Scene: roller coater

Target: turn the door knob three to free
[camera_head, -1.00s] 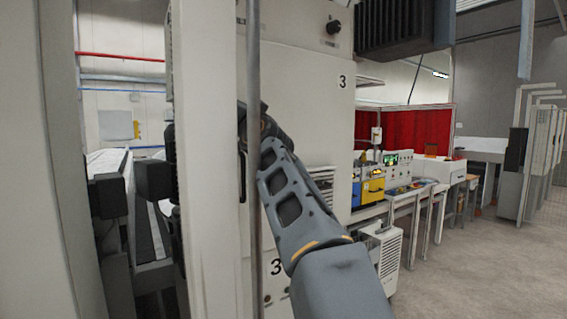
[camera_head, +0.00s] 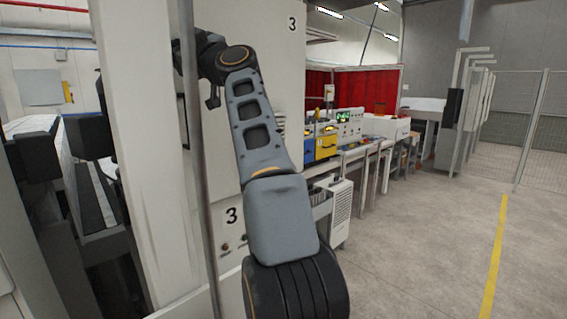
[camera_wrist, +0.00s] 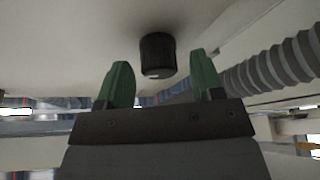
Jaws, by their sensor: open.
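A black round knob (camera_wrist: 157,55) stands out from a pale panel in the wrist view. My gripper (camera_wrist: 160,62) has two green fingers, open and apart, one on each side of the knob. Gaps show between the fingers and the knob, and nothing is gripped. A light mark shows at the knob's lower rim, but its setting cannot be read. In the head view, the tall white cabinet (camera_head: 270,75) bears the label 3 in two places. The upper knob is out of that view, and the fingers are not clearly seen there.
A white post (camera_head: 140,150) and a thin grey pole stand left, close to my arm. A ribbed grey hose (camera_wrist: 275,72) runs right of the gripper in the wrist view. Benches with equipment (camera_head: 345,130) stand beyond the cabinet. Open floor (camera_head: 420,240) lies to the right.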

